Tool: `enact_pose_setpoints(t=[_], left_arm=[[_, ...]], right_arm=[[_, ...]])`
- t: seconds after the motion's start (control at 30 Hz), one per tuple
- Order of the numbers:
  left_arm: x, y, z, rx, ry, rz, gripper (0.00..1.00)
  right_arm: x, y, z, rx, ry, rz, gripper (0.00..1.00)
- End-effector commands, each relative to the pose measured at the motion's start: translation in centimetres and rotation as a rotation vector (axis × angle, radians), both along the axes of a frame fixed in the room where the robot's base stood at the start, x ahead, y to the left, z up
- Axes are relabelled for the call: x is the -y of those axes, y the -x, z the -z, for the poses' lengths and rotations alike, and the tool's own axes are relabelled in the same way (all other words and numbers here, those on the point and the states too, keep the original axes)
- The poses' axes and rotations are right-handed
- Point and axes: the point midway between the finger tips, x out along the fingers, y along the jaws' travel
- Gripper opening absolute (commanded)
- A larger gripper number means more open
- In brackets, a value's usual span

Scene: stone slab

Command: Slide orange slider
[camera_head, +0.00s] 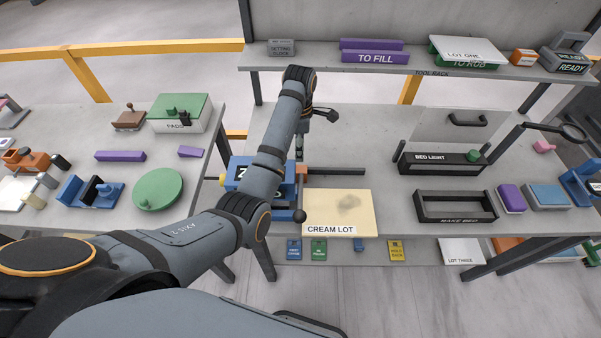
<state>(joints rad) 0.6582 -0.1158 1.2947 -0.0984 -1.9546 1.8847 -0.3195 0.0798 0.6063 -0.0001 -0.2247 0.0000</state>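A blue box (240,172) with a partly hidden label starting with "Z" sits near the front left of the middle table. A small orange piece (303,170), likely the slider, shows at the box's right end beside a thin rail (340,171). My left arm crosses over the box and hides much of it. My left gripper (299,152) points down just above the orange piece; it is narrow and partly hidden, so I cannot tell whether it is open or touching. My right gripper is not in view.
A cream board (345,205) marked "CREAM LOT" lies right of the box. A black knob (299,216) stands at its left edge. Black trays (455,220) sit further right, and a raised shelf (340,61) runs behind. The tabletop behind the cream board is mostly clear.

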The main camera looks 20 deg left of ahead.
Motion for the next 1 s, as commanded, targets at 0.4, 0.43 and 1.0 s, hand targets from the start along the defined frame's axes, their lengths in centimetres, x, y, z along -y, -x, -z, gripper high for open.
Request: enact_pose_setpoints(t=[0.4, 0.43, 1.0], left_arm=[[0.0, 0.1, 3.3, -0.004, -0.001, -0.001, 0.58], [0.0, 0.1, 4.0, -0.007, -0.001, 0.0, 0.58], [0.0, 0.0, 11.0, 0.0, 0.0, 0.0, 0.58]], right_arm=[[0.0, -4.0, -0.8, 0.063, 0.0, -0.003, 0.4], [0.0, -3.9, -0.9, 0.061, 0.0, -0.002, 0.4], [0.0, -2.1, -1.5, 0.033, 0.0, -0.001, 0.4]])
